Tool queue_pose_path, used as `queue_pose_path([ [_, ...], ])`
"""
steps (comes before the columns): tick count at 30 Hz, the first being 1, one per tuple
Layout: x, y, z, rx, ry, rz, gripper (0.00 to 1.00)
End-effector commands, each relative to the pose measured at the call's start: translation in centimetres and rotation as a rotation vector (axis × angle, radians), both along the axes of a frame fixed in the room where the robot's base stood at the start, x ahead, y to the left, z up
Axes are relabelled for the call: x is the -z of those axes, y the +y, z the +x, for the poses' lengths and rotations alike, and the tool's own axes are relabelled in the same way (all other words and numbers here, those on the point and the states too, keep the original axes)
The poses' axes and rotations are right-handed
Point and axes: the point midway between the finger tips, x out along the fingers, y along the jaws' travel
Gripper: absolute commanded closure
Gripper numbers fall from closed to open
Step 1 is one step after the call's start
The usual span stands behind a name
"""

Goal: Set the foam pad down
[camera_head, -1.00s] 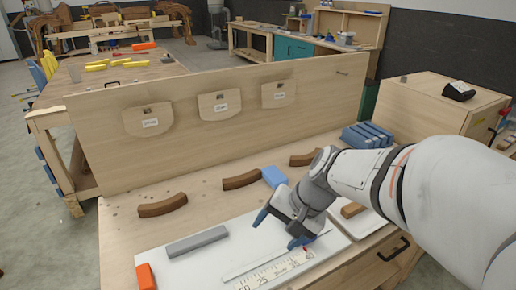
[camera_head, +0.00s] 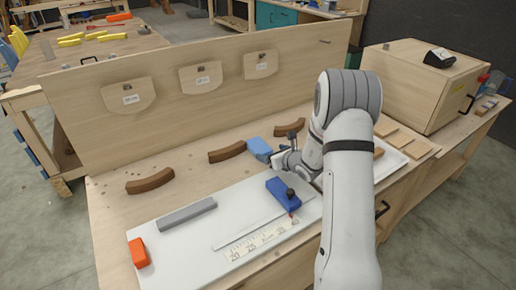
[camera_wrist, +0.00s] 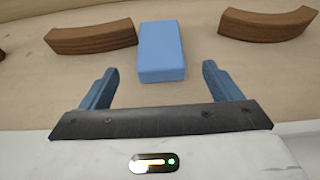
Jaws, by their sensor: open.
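The foam pad appears to be the light blue block (camera_head: 259,149) lying on the bench top just behind the white board. In the wrist view the foam pad (camera_wrist: 162,50) points away from me, with its near end close to my fingertips. My gripper (camera_head: 283,153) is low beside the pad's right side in the head view. In the wrist view my gripper (camera_wrist: 160,73) is open, with its two blue fingers apart and a gap on each side of the pad. It grips nothing. Whether the fingertips touch the bench is hidden.
Curved brown wood pieces (camera_head: 150,181) lie left and right of the pad. An upright wooden panel (camera_head: 210,100) stands behind.

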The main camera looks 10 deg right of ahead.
Motion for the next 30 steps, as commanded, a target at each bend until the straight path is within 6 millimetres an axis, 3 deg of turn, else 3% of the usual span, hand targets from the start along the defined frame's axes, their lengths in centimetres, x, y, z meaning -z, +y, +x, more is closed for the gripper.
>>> queue_pose_path([
  [18,2.6,2.4,5.9,0.0,0.001,0.0,0.15],
  [27,2.9,2.5,6.2,0.001,0.001,-0.001,0.15],
  [30,2.9,2.5,6.2,0.002,0.001,-0.001,0.24],
])
